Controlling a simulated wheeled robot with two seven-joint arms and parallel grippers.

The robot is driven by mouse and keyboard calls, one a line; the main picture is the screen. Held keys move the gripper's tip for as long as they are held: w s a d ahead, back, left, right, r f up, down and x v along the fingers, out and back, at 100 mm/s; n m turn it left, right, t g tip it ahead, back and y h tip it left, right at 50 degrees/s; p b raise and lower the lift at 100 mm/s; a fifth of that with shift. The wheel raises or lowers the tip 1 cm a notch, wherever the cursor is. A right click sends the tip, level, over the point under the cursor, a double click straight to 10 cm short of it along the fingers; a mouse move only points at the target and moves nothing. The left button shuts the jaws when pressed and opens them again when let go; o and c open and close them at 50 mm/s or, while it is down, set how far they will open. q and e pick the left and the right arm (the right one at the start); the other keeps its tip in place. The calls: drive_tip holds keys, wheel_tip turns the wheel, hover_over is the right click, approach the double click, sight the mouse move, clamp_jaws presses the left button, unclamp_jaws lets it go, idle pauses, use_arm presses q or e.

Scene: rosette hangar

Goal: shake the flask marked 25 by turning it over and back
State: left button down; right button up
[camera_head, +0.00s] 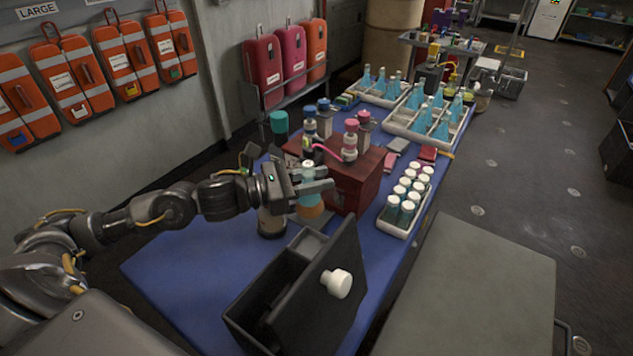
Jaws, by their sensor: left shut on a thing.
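My left gripper (318,182) reaches in from the left over the blue table and is shut on a small flask (310,209) with an orange lower part. The fingers hide much of the flask's middle, and its pale top shows just above them. It looks upright. No number 25 can be read on it at this size. A dark red box (356,187) stands close behind and to the right of the flask. My right gripper is not in view.
A black bin with a tilted lid and white knob (337,283) stands in front. A jar (271,222) is just left of the flask. A rack of white-capped vials (397,222) and trays of blue flasks (432,118) stand farther right. Blue table (190,263) is bare at left.

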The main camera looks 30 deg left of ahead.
use_arm(q)
drive_tip(key=shift+r+p, duration=1.1)
drive_tip(key=shift+r, duration=1.3)
